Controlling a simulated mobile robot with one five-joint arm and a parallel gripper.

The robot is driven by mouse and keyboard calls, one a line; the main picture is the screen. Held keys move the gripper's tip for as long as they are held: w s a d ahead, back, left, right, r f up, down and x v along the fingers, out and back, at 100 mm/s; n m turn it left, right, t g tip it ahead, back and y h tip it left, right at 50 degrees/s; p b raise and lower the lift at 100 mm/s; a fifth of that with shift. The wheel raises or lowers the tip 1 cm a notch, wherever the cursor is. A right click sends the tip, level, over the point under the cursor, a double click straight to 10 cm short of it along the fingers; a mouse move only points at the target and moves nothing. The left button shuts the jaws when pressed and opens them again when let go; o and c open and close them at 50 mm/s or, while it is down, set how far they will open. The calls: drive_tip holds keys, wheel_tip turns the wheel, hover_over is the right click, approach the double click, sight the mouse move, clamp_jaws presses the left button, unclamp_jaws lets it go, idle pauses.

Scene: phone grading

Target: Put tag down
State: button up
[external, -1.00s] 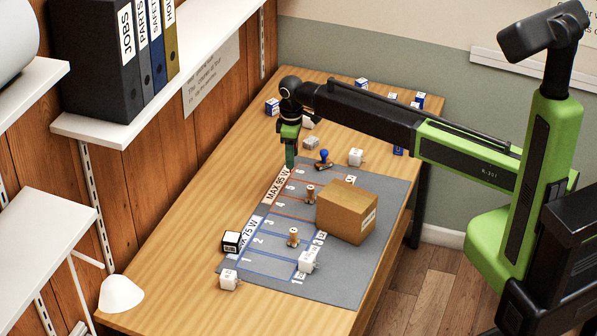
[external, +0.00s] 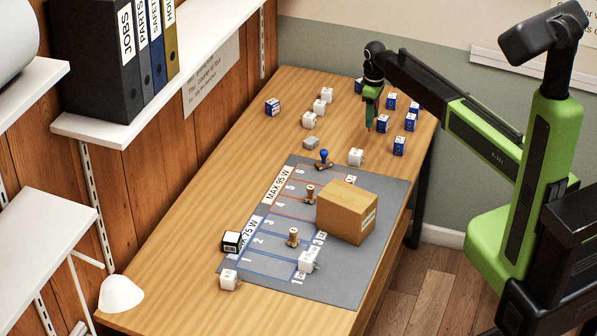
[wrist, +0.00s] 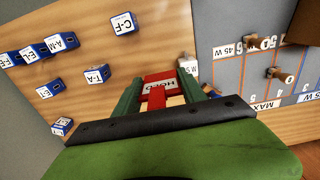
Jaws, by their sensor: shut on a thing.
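My gripper (external: 369,112) is over the back part of the table, between a white cube and the blue-and-white blocks. In the wrist view its green fingers (wrist: 159,84) are shut on a red tag (wrist: 158,76) with a white label reading HOLD. In the external view only a small red bit of the tag (external: 369,127) shows below the fingers. It appears above the wood, but I cannot tell how high.
Several blue-and-white lettered blocks (external: 399,146) stand right of my gripper. A white cube (external: 356,157) stands just in front. The grey mat (external: 345,287) holds stamps and a cardboard box (external: 346,211). Bare wood (external: 345,100) lies left of my gripper.

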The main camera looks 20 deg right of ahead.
drive_tip(key=shift+w+f, duration=0.1)
drive_tip(key=shift+f, duration=0.15)
drive_tip(key=w+a+f+b, duration=0.1)
drive_tip(key=a+f+b, duration=0.1)
drive_tip(key=a, duration=0.1)
drive_tip(key=w+a+f+b, duration=0.1)
drive_tip(key=a+f+b, duration=0.1)
drive_tip(key=a, duration=0.2)
drive_tip(key=w+a+f+b, duration=0.1)
drive_tip(key=a+f+b, duration=0.1)
drive_tip(key=a+b, duration=0.1)
drive_tip(key=shift+w+a+f, duration=0.15)
drive_tip(key=shift+a+f, duration=0.1)
drive_tip(key=shift+f, duration=0.05)
drive_tip(key=shift+a, duration=0.25)
wheel_tip(320, 180, down, 4)
drive_tip(key=b, duration=0.4)
drive_tip(key=shift+f, duration=0.2)
drive_tip(key=shift+r, duration=0.25)
drive_tip(key=shift+f, duration=0.2)
drive_tip(key=o, duration=1.3)
